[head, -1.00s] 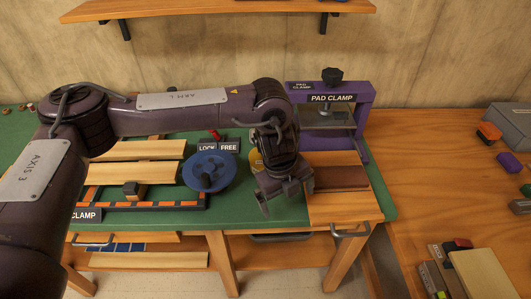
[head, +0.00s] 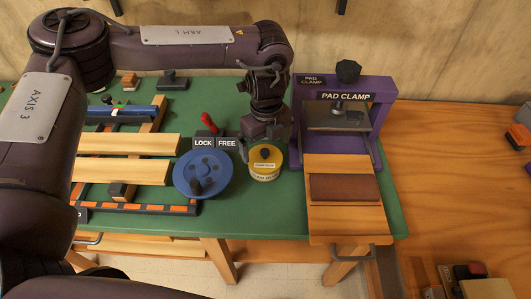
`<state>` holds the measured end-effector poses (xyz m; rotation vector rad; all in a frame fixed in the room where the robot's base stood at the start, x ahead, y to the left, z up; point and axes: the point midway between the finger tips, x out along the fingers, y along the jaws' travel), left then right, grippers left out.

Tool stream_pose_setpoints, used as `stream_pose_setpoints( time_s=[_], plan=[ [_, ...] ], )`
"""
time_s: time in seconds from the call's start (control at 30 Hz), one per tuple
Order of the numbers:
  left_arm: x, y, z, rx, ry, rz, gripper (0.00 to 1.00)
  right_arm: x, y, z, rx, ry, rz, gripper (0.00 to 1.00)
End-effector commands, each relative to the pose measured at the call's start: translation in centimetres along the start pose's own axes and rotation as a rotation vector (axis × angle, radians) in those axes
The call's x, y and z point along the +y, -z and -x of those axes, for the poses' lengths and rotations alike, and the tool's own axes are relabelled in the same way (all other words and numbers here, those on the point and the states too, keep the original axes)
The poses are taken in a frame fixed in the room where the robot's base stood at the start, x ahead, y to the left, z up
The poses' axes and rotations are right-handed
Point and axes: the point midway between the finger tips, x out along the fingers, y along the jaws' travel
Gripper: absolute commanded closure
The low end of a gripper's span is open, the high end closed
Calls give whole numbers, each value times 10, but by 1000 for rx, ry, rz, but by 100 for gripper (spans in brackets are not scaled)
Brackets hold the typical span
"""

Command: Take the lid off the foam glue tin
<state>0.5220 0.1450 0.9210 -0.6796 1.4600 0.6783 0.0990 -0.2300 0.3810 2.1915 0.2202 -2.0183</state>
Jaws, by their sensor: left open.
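The foam glue tin (head: 265,174) is a small yellow tin with a pale label, upright on the green bench top. Its lid (head: 265,154) is on it, with a dark knob and a pale label on top. My left gripper (head: 262,144) is open just behind and above the tin in the picture, pointing down. One finger shows at the left of the lid; the other is hard to make out. I cannot tell whether the fingers touch the lid. My right gripper is not in view.
A blue handwheel (head: 203,174) stands close left of the tin, with a LOCK/FREE plate (head: 215,143) and red lever (head: 208,122) behind it. The purple pad clamp (head: 380,120) with its brown pad (head: 345,188) stands to the right. Green bench top in front of the tin is clear.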

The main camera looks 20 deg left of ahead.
Motion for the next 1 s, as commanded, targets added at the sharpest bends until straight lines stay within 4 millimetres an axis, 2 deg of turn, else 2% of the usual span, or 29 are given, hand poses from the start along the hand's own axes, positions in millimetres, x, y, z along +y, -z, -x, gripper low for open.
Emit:
stream_pose_setpoints(
  time_s=[0.1, 0.27, 0.53, 0.57, 0.8, 1.0],
  plan=[
    [1, 0, -16, 1, -5, -1, 0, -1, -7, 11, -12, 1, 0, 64],
    [0, -1, -38, 1, -3, 0, 0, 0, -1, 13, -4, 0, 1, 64],
    [0, -1, -44, 0, -1, 0, 0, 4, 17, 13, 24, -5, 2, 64],
    [0, -1, -44, 0, -1, 0, 1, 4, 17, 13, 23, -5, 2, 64],
    [0, -1, -43, 0, -1, 0, 33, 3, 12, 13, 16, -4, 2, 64],
    [0, -1, -43, 0, -1, 0, 33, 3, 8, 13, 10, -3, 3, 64]
  ],
)
